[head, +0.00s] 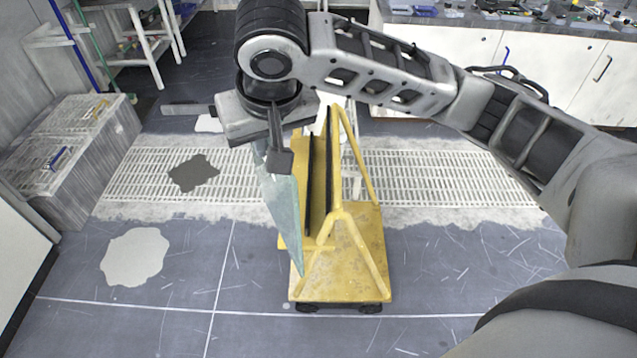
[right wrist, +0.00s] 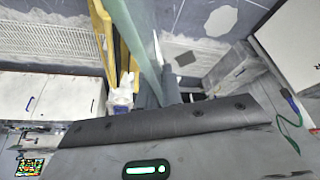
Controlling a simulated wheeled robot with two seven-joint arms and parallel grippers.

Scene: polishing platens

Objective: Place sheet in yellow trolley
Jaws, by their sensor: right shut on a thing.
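The sheet (head: 281,215) is a pale green, glass-like pane. My right gripper (head: 272,150) is shut on its upper part, and the sheet hangs tilted below, along the left side of the yellow trolley (head: 365,255). The trolley stands on the floor, with dark lined slots and slanted yellow bars. I cannot tell whether the sheet touches it. In the right wrist view the sheet (right wrist: 138,35) runs up from the gripper (right wrist: 160,97), beside the yellow trolley frame (right wrist: 103,40). My left gripper is not in view.
A grey crate (head: 75,150) stands at the left, with a white rack (head: 140,45) behind it. White cabinets (head: 560,75) with a cluttered counter line the back right. A floor grating (head: 430,178) passes behind the trolley. Floor left of the trolley is open, with a pale patch (head: 135,257).

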